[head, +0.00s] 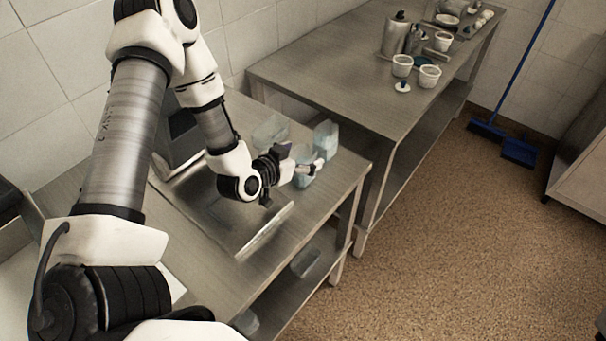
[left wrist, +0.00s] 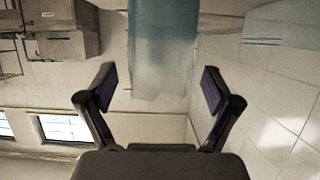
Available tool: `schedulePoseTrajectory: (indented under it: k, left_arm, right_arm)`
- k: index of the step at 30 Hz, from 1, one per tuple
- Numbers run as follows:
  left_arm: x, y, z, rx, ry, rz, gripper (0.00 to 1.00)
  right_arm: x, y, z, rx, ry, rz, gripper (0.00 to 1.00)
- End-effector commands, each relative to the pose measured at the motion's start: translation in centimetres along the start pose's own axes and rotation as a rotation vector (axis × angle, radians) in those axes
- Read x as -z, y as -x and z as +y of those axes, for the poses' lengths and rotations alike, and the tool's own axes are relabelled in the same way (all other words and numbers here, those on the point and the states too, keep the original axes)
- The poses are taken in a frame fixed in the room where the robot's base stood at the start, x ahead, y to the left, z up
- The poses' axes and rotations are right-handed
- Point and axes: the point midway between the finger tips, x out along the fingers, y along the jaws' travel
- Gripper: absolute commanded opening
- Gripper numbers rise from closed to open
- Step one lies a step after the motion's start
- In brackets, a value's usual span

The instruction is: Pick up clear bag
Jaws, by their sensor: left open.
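Several clear, pale-blue bag-like things stand on the near metal table. One bag (head: 303,180) is by my left gripper, another (head: 326,136) is behind it to the right, and a third (head: 268,131) is at the back left. My left gripper (head: 305,166) is open at the nearest bag, its fingers partly covering it. In the left wrist view, a translucent bluish bag (left wrist: 163,45) hangs in the picture above and between the open fingertips (left wrist: 158,88). I cannot tell whether they touch it. Part of another bluish thing (left wrist: 285,25) shows at the right. My right gripper is out of view.
A flat metal tray or lid (head: 265,232) lies under my left forearm, near a dark box (head: 183,140). A second table (head: 330,85) holds white cups (head: 402,66) and bottles. More clear items (head: 305,263) lie on the lower shelf. The floor (head: 450,230) at right is open.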

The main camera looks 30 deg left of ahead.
Motion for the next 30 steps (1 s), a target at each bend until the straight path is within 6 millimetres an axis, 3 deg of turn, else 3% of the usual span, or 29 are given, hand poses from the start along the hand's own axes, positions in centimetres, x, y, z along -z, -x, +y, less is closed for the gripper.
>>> schedulePoseTrajectory:
  k: [1,7,8,15,25,30]
  left_arm:
    - [-0.3,-0.7,0.0,0.0,-0.003,0.001,0.9]
    - [0.0,-0.7,0.0,0.001,0.001,-0.001,0.9]
    - [0.0,-0.7,0.0,0.001,0.001,-0.001,0.86]
    - [0.0,-0.7,0.0,0.001,0.001,-0.001,0.01]
    - [0.1,-0.7,0.0,0.001,0.0,-0.003,0.0]
    - [1.3,-0.7,0.0,0.0,0.0,-0.001,0.0]
  right_arm:
    - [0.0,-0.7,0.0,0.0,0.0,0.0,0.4]
    - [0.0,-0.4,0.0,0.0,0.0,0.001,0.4]
    - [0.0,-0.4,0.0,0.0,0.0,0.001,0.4]
    - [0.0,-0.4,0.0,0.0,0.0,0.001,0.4]
    - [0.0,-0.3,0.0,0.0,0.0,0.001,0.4]
    - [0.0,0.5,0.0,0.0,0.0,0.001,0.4]
